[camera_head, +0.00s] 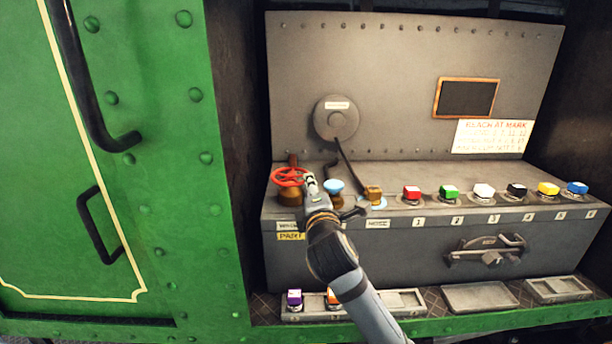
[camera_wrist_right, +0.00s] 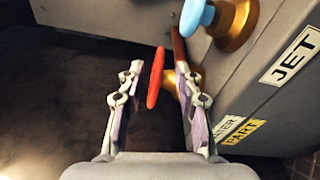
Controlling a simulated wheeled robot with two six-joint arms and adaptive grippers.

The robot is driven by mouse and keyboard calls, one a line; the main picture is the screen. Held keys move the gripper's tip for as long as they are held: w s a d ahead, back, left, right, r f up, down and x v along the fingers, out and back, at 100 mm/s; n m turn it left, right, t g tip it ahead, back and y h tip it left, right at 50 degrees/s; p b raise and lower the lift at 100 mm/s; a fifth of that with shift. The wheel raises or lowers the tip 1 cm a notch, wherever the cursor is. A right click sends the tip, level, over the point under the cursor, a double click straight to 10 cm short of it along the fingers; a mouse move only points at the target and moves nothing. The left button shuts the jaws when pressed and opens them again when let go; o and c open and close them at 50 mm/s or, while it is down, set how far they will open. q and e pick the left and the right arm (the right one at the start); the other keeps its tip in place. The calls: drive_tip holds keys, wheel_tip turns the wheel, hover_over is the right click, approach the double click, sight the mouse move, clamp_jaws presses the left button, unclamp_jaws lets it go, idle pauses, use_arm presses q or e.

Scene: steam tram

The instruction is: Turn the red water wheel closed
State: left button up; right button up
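The red water wheel (camera_head: 290,177) sits on a brass base at the left end of the grey console. In the right wrist view the wheel (camera_wrist_right: 155,77) shows edge-on between the fingers of my right gripper (camera_wrist_right: 157,72). The fingers are apart, one on each side of the wheel, with a visible gap on the left. In the head view my right gripper (camera_head: 309,181) is at the wheel's right edge and covers part of its base. A yellow "PART" label (camera_head: 290,236) is below the wheel. My left gripper is not in view.
A blue-topped brass valve (camera_head: 333,187) stands close to the right, above a "JET" label (camera_wrist_right: 293,55) in the wrist view. A lever (camera_head: 356,172) and a row of coloured buttons (camera_head: 483,191) follow. Trays (camera_head: 480,297) lie below. The green door (camera_head: 100,170) bounds the left.

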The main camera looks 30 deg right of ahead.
sight(291, 177)
drive_tip(key=p+x, duration=0.1)
drive_tip(key=x, duration=0.6)
clamp_jaws()
